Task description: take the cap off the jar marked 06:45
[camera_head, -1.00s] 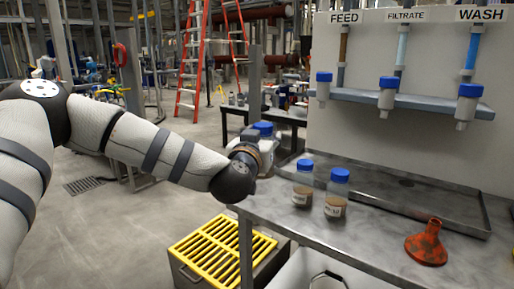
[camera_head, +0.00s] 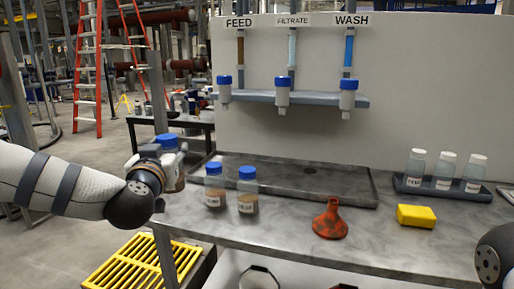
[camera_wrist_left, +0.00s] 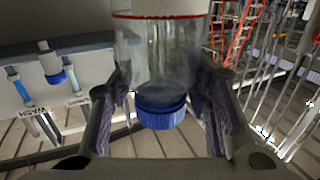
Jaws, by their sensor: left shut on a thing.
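My left gripper (camera_head: 160,158) is at the left end of the bench, shut on a jar with a blue cap (camera_head: 167,142). The held jar's brownish body (camera_head: 179,176) shows partly beside the gripper. In the left wrist view the clear jar body (camera_wrist_left: 165,50) sits between the two fingers, with its blue cap (camera_wrist_left: 160,110) on. Two more blue-capped jars, a left one (camera_head: 215,187) and a right one (camera_head: 247,192), stand upright on the bench with brown contents and white labels. I cannot read the time on any label. My right gripper is out of view.
A shallow tray (camera_head: 300,183) lies behind the jars. A rack (camera_head: 440,190) of white-capped bottles stands at right. Blue-topped outlets hang under FEED, FILTRATE and WASH.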

